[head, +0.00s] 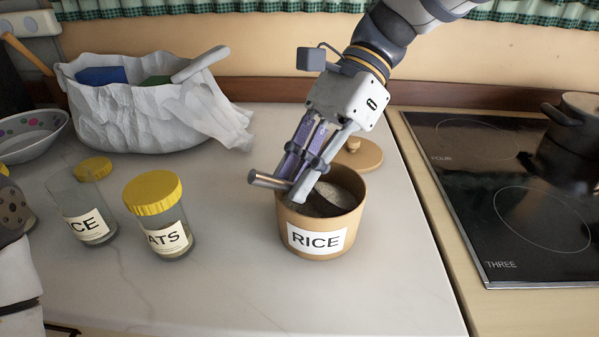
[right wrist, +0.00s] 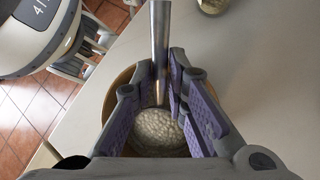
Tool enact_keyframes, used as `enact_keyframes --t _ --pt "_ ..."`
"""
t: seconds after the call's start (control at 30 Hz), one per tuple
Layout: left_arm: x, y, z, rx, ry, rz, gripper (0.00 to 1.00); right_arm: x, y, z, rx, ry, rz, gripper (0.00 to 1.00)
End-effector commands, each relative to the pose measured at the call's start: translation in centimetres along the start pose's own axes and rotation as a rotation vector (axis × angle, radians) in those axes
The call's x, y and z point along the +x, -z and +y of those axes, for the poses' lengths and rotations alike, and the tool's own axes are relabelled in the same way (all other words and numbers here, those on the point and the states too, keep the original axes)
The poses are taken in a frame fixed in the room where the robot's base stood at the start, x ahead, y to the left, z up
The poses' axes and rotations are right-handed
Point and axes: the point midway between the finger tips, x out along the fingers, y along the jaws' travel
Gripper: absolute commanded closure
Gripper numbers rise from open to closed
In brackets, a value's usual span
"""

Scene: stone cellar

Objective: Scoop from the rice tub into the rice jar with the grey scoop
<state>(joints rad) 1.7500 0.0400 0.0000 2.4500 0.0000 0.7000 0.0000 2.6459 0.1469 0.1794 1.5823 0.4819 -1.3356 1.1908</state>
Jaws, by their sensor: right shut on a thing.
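The rice tub (head: 318,241), a tan round tub labelled RICE, stands open on the counter; its rim partly shows in the right wrist view (right wrist: 112,98). My right gripper (head: 302,190) is shut on the grey scoop (head: 268,180) at the tub's mouth. The metal handle (right wrist: 160,50) sticks out past the fingers; the bowl is down inside the tub, partly hidden. Pale rice (right wrist: 158,132) shows below the fingers; I cannot tell how much is in the scoop. The rice jar (head: 86,212), clear glass, stands open at left. What seems my left gripper is cut off at the lower left.
A yellow-lidded oats jar (head: 157,222) stands between rice jar and tub. A loose yellow lid (head: 93,168) lies behind the rice jar, a wooden lid (head: 358,154) behind the tub. A cloth-like bag (head: 140,115) is at the back, a hob (head: 500,190) at right. The front counter is clear.

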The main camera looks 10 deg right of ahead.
Motion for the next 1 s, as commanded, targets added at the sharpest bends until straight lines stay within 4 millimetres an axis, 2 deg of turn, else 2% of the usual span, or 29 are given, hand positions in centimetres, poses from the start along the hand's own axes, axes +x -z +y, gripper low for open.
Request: enact_keyframes --t 0.27,1.0 --pt "0.0 0.0 0.0 0.0 0.0 0.0 0.26 -0.4 -0.3 0.0 -0.001 0.002 0.001 1.0" --pt "0.0 0.0 0.0 0.0 0.0 0.0 0.26 -5.2 -4.9 1.1 -0.002 0.002 0.0 1.0"
